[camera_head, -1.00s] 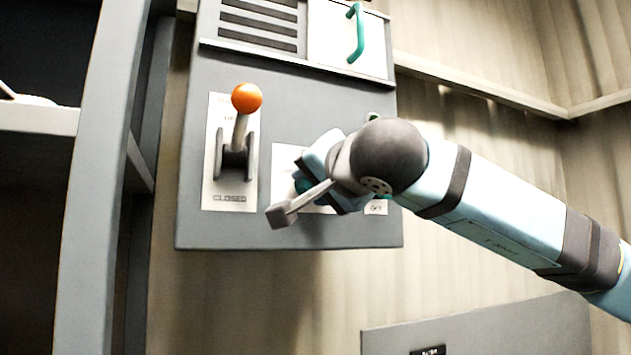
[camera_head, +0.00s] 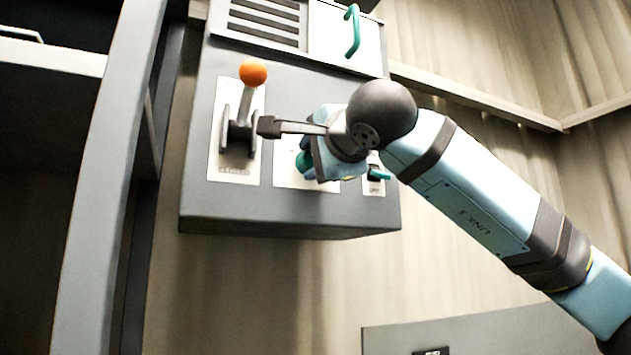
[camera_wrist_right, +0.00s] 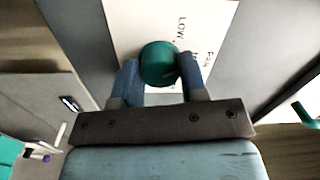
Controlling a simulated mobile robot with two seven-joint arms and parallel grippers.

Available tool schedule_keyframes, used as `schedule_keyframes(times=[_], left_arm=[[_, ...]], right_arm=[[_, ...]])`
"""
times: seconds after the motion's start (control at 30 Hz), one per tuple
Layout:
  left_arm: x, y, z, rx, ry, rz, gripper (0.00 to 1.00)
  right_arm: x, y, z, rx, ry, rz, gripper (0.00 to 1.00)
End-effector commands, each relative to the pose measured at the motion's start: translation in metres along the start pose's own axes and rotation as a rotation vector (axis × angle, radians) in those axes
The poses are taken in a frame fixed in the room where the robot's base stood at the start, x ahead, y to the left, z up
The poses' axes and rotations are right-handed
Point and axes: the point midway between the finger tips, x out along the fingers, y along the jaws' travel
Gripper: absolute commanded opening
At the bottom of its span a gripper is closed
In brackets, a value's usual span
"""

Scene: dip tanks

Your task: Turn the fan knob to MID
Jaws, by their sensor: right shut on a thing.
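The fan knob (camera_wrist_right: 159,64) is a round teal knob on a white label plate (camera_wrist_right: 128,16) in the right wrist view. "LOW" and "FAN" can be read on the plate; the rest of the lettering is hidden or unclear. My right gripper (camera_wrist_right: 160,75) has its two blue fingers closed on either side of the knob. In the head view the knob (camera_head: 303,161) shows only as a teal edge beside my right gripper (camera_head: 308,165), at the front of the grey control box (camera_head: 290,222). Which mark the knob points to cannot be told. My left gripper is not in view.
An orange-balled lever (camera_head: 253,73) stands on its plate just left of my right wrist. A small teal-handled switch (camera_head: 378,174) is on the right of the box. A teal door handle (camera_head: 352,30) is above. A grey post (camera_head: 100,180) stands at left.

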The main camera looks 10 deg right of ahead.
Motion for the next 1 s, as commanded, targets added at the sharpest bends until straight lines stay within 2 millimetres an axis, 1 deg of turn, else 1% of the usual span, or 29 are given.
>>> schedule_keyframes(times=[0.03,0.3,0.5,0.7,1.0], left_arm=[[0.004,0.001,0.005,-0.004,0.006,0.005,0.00],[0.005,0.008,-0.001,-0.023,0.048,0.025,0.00],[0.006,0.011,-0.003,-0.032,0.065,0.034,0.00],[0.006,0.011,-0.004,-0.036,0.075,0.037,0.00],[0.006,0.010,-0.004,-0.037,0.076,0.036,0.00]], right_arm=[[0.000,0.005,0.002,0.045,0.001,-0.002,0.16],[0.000,0.003,0.001,0.264,0.008,-0.008,0.16],[0.000,0.002,0.001,0.377,0.011,-0.010,0.16],[0.000,0.001,0.001,0.443,0.013,-0.013,0.16],[0.000,0.000,0.000,0.471,0.014,-0.014,0.16]])
